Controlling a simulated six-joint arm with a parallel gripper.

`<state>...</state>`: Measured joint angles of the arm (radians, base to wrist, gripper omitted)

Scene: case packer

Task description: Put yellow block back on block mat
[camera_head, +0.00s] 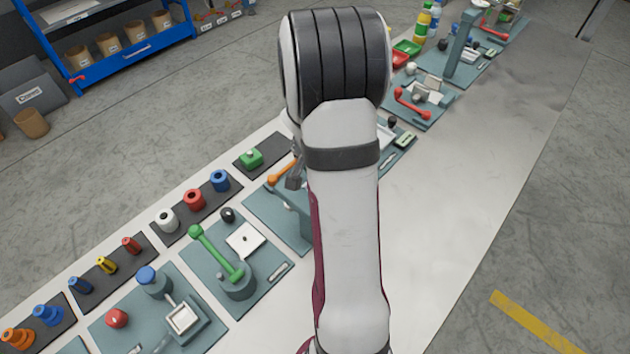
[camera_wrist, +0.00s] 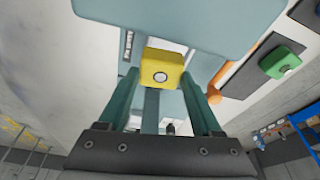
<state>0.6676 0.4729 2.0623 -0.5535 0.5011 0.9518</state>
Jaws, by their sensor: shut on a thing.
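The yellow block (camera_wrist: 161,72), with a round light spot on its near face, is between the two fingertips of my gripper (camera_wrist: 159,80) in the wrist view. The gripper is shut on it. A dark mat (camera_wrist: 247,72) bearing a green block (camera_wrist: 281,62) lies to the right of the held block. In the head view this dark mat (camera_head: 276,146) and the green block (camera_head: 251,157) are left of my arm. The yellow block and my fingertips are hidden behind my arm there.
A teal station with an orange handle (camera_head: 283,172) stands close to the dark mat; the handle also shows in the wrist view (camera_wrist: 217,86). Coloured rings and a green lever (camera_head: 215,252) are at lower left. The white table's right side (camera_head: 450,200) is clear.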

